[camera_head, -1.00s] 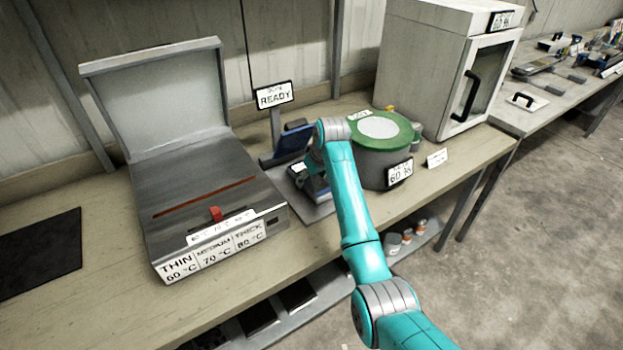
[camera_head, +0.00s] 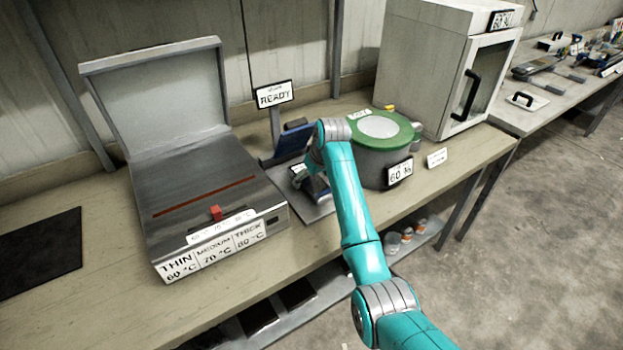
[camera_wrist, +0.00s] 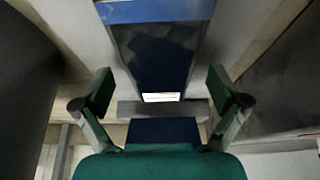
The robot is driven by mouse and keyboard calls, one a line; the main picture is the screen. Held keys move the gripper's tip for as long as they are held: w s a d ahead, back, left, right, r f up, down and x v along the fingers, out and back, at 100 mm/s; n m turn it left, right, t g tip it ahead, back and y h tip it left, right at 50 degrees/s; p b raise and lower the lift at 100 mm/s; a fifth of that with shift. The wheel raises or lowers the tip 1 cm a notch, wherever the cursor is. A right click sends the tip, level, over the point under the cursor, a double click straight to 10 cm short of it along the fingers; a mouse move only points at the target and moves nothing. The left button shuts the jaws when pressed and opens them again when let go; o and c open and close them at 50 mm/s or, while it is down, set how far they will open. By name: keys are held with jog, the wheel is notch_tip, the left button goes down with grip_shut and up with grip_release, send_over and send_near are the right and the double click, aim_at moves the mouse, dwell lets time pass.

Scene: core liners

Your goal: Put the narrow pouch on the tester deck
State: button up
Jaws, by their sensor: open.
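The tester stands under the READY sign (camera_head: 274,94), with a raised blue part (camera_head: 293,141) and a grey base plate (camera_head: 318,210). My gripper (camera_wrist: 161,92) is open, its two fingers well apart. In the head view it is low over the tester, partly hidden behind my wrist. Between and beyond the fingers in the wrist view is a dark blue panel (camera_wrist: 155,55) with a small white label at its near end. A grey bar and a blue surface (camera_wrist: 163,130) lie nearer. I cannot tell which of these, if any, is the narrow pouch.
A sealer with its lid up (camera_head: 205,185) stands left of the tester. A round grey pot with a green top (camera_head: 372,160) is close on the right, with a white cabinet (camera_head: 430,60) behind. A black mat (camera_head: 40,252) lies at far left.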

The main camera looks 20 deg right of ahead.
jog(key=v, duration=1.1)
jog(key=shift+r, duration=0.35)
jog(key=shift+s+d, duration=0.1)
jog(key=shift+s, duration=0.05)
